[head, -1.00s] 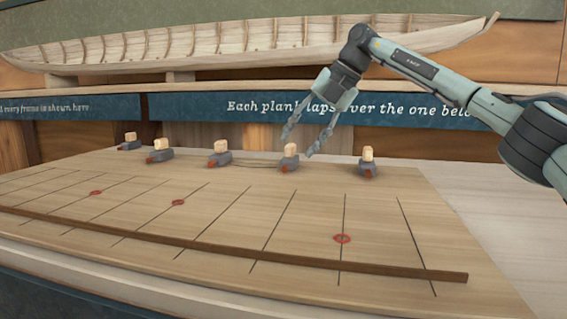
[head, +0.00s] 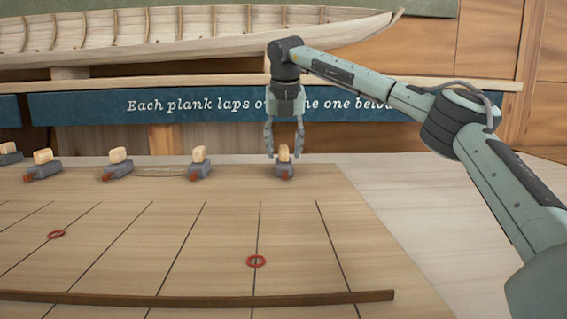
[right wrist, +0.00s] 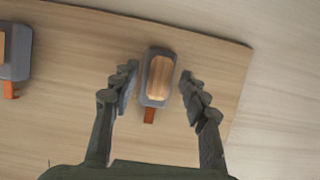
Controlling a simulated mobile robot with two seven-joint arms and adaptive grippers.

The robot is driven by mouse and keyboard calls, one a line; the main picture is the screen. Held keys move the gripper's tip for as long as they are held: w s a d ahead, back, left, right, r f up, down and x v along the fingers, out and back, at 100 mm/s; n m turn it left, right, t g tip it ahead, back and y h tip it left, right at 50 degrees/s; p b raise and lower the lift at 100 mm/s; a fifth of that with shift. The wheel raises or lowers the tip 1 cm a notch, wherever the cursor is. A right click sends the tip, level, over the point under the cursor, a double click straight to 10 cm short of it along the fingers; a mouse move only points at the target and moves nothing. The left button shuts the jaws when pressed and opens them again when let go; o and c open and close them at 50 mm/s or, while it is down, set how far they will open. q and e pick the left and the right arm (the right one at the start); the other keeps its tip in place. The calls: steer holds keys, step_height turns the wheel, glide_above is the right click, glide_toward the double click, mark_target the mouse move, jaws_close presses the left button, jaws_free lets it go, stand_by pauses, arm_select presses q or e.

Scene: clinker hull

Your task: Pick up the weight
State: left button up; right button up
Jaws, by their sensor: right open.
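Several grey weights with pale wooden grips and red-orange tips stand in a row along the back of the wooden board. The rightmost weight (head: 284,171) stands upright near the board's back right. My right gripper (head: 284,150) points down above it, fingers open to either side of its wooden grip. In the right wrist view, this weight (right wrist: 158,80) lies between the open fingertips, slightly beyond them, with a gap on both sides. Another weight (head: 200,163) stands to its left, and a further one (head: 118,164) beyond that. My left gripper is not in view.
The board (head: 300,220) has dark lines and red rings (head: 256,261). A long dark batten (head: 200,298) runs along its front. A boat model (head: 190,40) stands on a shelf behind, above a blue lettered panel (head: 90,107). Bare table (head: 440,200) lies to the right.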

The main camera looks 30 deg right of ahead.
steer(key=shift+w+f, duration=0.1)
steer(key=shift+f, duration=0.15)
jaws_close()
steer(key=shift+r, duration=0.1)
stand_by(0.4)
